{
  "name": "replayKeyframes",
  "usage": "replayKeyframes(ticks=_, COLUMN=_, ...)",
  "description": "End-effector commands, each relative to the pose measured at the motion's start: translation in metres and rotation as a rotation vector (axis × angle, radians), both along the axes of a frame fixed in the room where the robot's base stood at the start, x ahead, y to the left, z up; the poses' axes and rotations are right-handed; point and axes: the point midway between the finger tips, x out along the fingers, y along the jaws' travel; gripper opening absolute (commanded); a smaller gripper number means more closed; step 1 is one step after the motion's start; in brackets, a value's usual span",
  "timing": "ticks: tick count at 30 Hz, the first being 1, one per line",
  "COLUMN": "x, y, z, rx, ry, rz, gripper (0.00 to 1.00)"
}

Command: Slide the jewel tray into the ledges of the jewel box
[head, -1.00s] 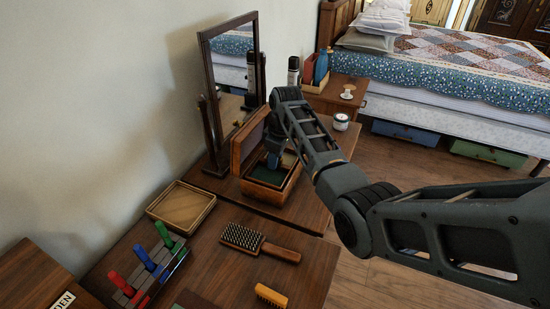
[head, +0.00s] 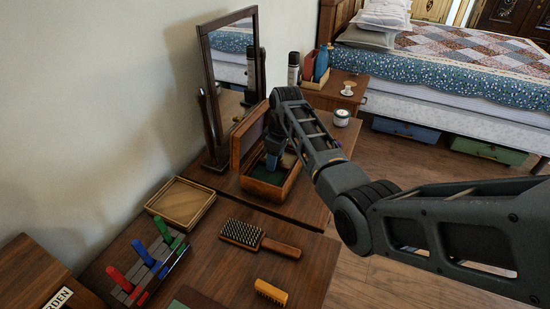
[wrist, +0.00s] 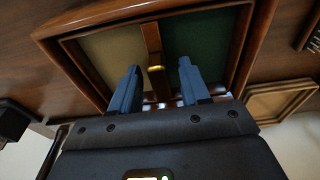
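The jewel box (head: 262,190) is an open wooden box with its lid raised, on the table in front of the mirror. In the wrist view the box (wrist: 88,68) holds a beige-floored section at left, which looks like the jewel tray (wrist: 112,50), beside a green-lined part (wrist: 200,45). A wooden wall with a gold knob (wrist: 156,68) divides them. My gripper (wrist: 159,72) is open, its two blue-grey fingers apart on either side of this wall. I cannot tell whether they touch it. In the head view my gripper (head: 272,164) is at the box opening, partly hidden by my arm.
A shallow empty wooden tray (head: 180,203) lies left of the box. A hairbrush (head: 255,237), a yellow comb-like item (head: 270,292) and a rack of red, blue and green handles (head: 148,262) are in front. The mirror (head: 232,80) stands close behind the box.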

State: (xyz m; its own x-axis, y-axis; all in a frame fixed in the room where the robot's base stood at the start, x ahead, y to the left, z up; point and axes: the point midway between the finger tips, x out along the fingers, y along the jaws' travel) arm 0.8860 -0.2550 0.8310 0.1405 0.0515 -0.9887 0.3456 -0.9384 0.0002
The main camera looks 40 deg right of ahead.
Motion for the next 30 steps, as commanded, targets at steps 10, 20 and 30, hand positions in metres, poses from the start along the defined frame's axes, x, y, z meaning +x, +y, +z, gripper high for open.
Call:
replayKeyframes(ticks=10, x=0.0, y=0.0, z=0.002, rx=0.0, ry=0.0, rz=0.0, gripper=0.53)
replayKeyframes(ticks=20, x=-0.006, y=-0.003, z=0.047, rx=-0.001, ry=-0.003, rz=-0.001, gripper=0.53)
replayKeyframes(ticks=30, x=-0.011, y=-0.004, z=0.077, rx=0.0, ry=0.0, rz=0.0, gripper=0.53)
